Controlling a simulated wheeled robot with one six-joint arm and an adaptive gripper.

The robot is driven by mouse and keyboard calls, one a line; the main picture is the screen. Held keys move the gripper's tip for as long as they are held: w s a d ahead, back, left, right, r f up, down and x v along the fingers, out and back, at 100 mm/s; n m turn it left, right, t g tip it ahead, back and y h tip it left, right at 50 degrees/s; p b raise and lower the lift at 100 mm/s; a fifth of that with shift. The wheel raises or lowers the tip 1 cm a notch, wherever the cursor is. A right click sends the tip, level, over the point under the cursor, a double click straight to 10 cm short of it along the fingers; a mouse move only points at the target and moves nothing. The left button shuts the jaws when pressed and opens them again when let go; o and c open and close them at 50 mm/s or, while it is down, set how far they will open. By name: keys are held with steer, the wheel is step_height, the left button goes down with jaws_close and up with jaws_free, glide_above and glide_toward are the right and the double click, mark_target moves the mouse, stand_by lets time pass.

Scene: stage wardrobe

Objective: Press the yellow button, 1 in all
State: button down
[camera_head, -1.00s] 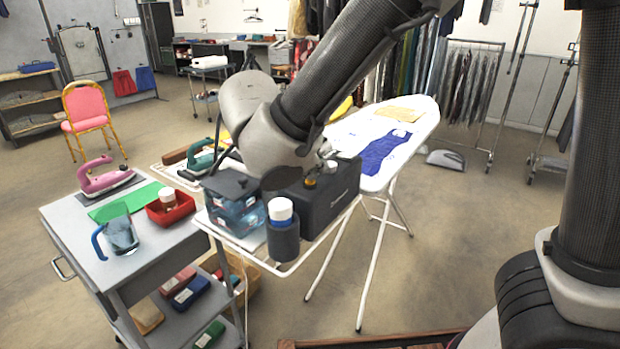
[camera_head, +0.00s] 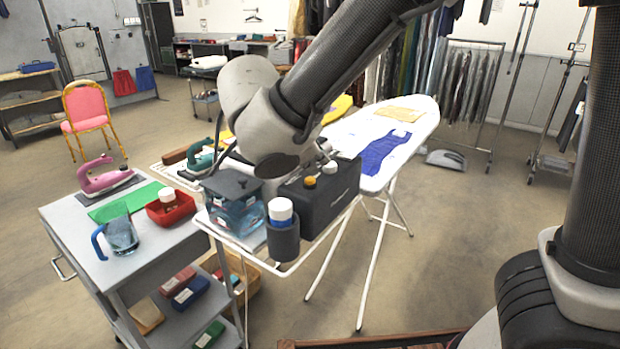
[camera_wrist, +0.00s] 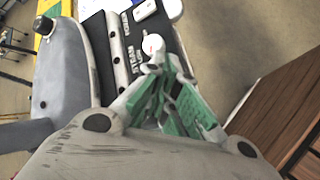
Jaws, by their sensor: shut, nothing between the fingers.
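The yellow button (camera_head: 310,182) is a small orange-yellow cap on top of the dark control box (camera_head: 342,200), at the front end of the ironing board. A white-capped knob (camera_head: 330,168) stands beside it. My wrist is just behind and left of the box in the head view, and it largely hides my gripper there. In the wrist view my gripper (camera_wrist: 160,72) has its green-padded fingers shut and empty, over the dark box with white lettering (camera_wrist: 122,62). A white round knob with a red mark (camera_wrist: 152,44) shows just beyond the fingertips. I cannot make out the yellow button in the wrist view.
A cup holder with a white-and-blue bottle (camera_head: 281,212) and a clear blue tank (camera_head: 236,205) stand close left of the box. A teal iron (camera_head: 200,156) is behind. The ironing board (camera_head: 345,130) extends back right. A grey trolley (camera_head: 85,255) stands at left.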

mark_target(314, 180)
steer(key=shift+r, duration=2.5)
steer(key=s+d+f+m+g, duration=0.2)
steer(key=s+d+f+g, duration=0.1)
steer(key=s+f, duration=0.1)
steer(key=s+d+r+m+y, duration=0.1)
steer(key=s+d+m, duration=0.3)
steer(key=d, duration=0.5)
steer(key=s+d+r+m+y, duration=0.1)
steer(key=s+d+m, duration=0.3)
steer(key=d+m, duration=0.4)
steer(key=s+d+r+m+y, duration=0.1)
steer(key=s+d+m, duration=0.3)
steer(key=d, duration=0.8)
steer(key=m+y, duration=0.1)
steer(key=m, duration=0.1)
steer(key=shift+m+y, duration=0.3)
steer(key=shift+y, duration=0.1)
